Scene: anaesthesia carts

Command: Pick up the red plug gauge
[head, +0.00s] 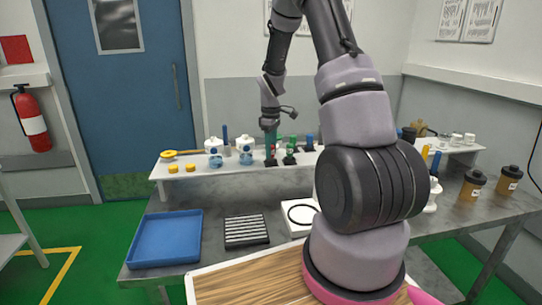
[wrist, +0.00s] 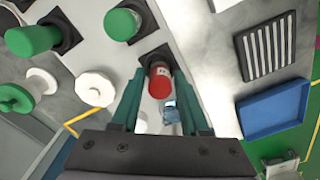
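The red plug gauge (wrist: 160,82) stands in a black square holder, its red end facing the wrist camera. My gripper (wrist: 159,74) has its two green fingers on either side of the gauge, with a narrow gap to each side. The fingers look open, not pressed on it. In the head view my gripper (head: 270,138) points down over the raised shelf, and the gauge is mostly hidden there.
Two green plug gauges (wrist: 34,40) (wrist: 122,24) stand in black holders close by. White and green spools (wrist: 94,88) are on the left. A blue tray (head: 165,239) and a black slotted rack (head: 246,230) lie on the lower table. Brown jars (head: 471,184) stand at the right.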

